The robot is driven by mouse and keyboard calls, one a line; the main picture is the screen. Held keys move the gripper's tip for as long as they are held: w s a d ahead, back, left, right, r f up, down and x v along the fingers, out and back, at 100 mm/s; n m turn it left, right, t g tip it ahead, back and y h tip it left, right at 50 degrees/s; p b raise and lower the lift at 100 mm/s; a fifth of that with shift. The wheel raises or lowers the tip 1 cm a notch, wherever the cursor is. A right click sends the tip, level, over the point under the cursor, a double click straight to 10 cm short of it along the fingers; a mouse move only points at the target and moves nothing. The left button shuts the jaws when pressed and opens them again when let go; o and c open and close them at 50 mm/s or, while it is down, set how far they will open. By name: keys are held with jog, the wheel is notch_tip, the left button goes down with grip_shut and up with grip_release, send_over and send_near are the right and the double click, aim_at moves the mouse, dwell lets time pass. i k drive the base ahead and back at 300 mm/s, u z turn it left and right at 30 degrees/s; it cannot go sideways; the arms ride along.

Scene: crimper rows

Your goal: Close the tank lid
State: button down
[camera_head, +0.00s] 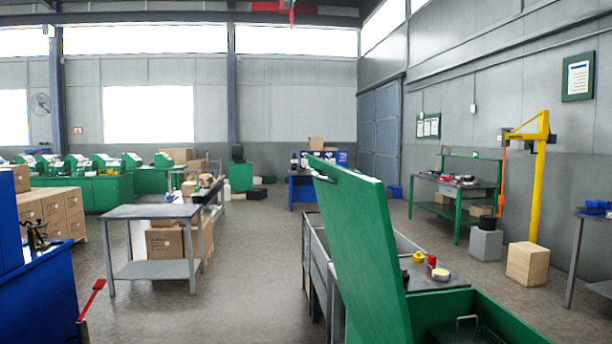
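The green tank lid (358,250) stands raised, leaning back a little from upright, at the lower middle right. A dark handle runs along its top edge. The green tank (510,322) is below and to the right of it, open at the top and cut off by the bottom of the picture. A wire basket or handle (467,325) shows inside the tank. My gripper is not in view.
A grey bench (440,277) with small red, yellow and dark items adjoins the tank behind the lid. A grey table (150,212) stands at left, with a blue cabinet (40,295) nearer. The floor (240,270) between is clear. A wooden block (527,263) stands at right.

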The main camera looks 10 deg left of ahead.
aim_at(354, 208)
jog(key=z, duration=0.15)
jog(key=k, duration=0.95)
jog(key=u, duration=1.55)
jog(key=i, duration=1.65)
jog(key=u, duration=0.05)
